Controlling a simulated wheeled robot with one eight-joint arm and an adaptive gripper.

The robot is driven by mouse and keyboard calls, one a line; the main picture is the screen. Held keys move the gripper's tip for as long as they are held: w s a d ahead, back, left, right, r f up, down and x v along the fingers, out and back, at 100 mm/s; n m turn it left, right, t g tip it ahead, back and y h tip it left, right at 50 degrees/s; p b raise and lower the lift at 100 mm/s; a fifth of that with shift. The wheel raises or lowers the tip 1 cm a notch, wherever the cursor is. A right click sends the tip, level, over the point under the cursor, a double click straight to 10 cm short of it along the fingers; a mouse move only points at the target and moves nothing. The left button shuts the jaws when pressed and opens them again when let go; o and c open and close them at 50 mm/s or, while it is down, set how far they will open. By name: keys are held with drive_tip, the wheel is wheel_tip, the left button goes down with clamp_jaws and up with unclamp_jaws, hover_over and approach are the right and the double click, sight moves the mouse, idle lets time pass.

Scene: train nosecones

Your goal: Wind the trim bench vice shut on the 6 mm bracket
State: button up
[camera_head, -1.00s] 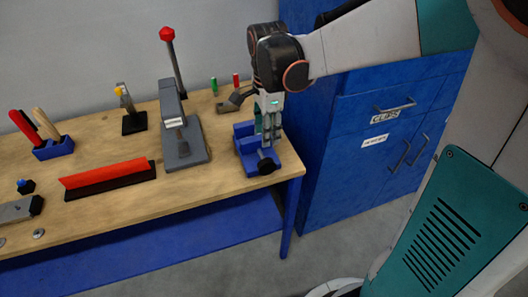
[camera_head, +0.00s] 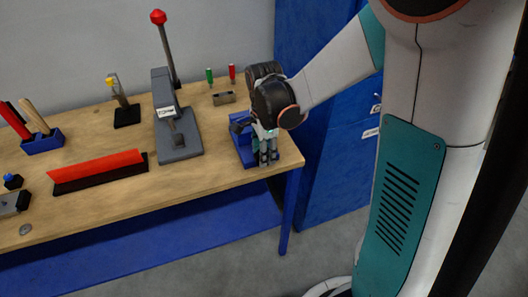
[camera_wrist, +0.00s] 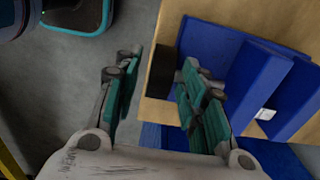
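The blue trim bench vice (camera_head: 243,157) sits at the right front corner of the bench; its jaws also show in the wrist view (camera_wrist: 258,85). Its black handle knob (camera_wrist: 162,72) juts out over the bench edge, beside my right finger, which partly covers its side. My gripper (camera_head: 266,160) is at the front of the vice. In the wrist view my gripper (camera_wrist: 160,92) is open, with bare floor between most of the fingers. A small pale piece (camera_wrist: 265,113) shows at the vice; I cannot tell whether it is the bracket.
A grey lever press (camera_head: 178,140) stands left of the vice. A small metal block (camera_head: 224,98) lies behind it, near green and red tools (camera_head: 210,76). A red-topped bar (camera_head: 98,170) lies at the left. Blue cabinets (camera_head: 335,150) stand to the right of the bench.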

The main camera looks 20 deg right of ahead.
drive_tip(key=shift+c, duration=0.3)
clamp_jaws()
drive_tip(key=shift+d, duration=0.1)
drive_tip(key=y, duration=0.1)
drive_tip(key=y+b, duration=0.1)
drive_tip(key=y, duration=0.1)
drive_tip(key=shift+d+f, duration=0.1)
drive_tip(key=shift+d, duration=0.3)
drive_tip(key=y+b, duration=0.1)
drive_tip(key=y, duration=0.1)
drive_tip(key=shift+d+f+y+b, duration=0.2)
drive_tip(key=shift+d+y+b, duration=0.1)
drive_tip(key=shift+y+b, duration=0.1)
drive_tip(key=y+b, duration=0.3)
drive_tip(key=shift+d+f+y, duration=0.25)
drive_tip(key=shift+y, duration=0.05)
drive_tip(key=shift+y+b, duration=0.6)
